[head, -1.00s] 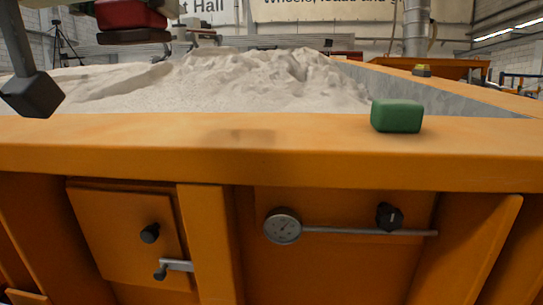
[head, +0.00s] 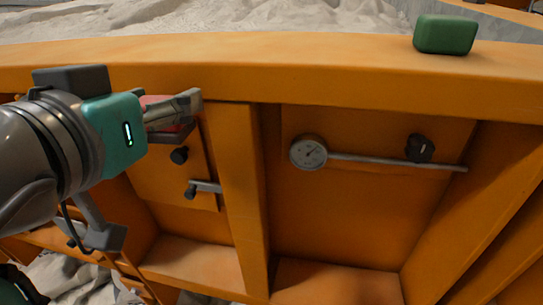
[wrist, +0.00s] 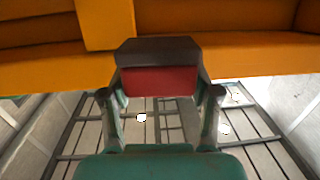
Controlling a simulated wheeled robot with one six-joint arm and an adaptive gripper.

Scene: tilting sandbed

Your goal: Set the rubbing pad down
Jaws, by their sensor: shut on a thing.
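The rubbing pad is a red block with a dark sole; in the wrist view its red body (wrist: 160,81) sits between the two fingers of my gripper (wrist: 160,92), dark sole on the far side. In the head view my gripper (head: 184,112) is at the left, in front of the orange sandbed wall. It covers most of the pad, leaving a bit of red and dark sole (head: 172,134) visible just below the rim (head: 300,72). I cannot tell whether the pad touches the wall.
A green block (head: 445,34) stands on the rim at the right. A dial gauge (head: 308,152) with a rod and black knob (head: 420,148) is on the front wall. A small door with a crank handle (head: 205,187) is below my gripper. The rim between is clear.

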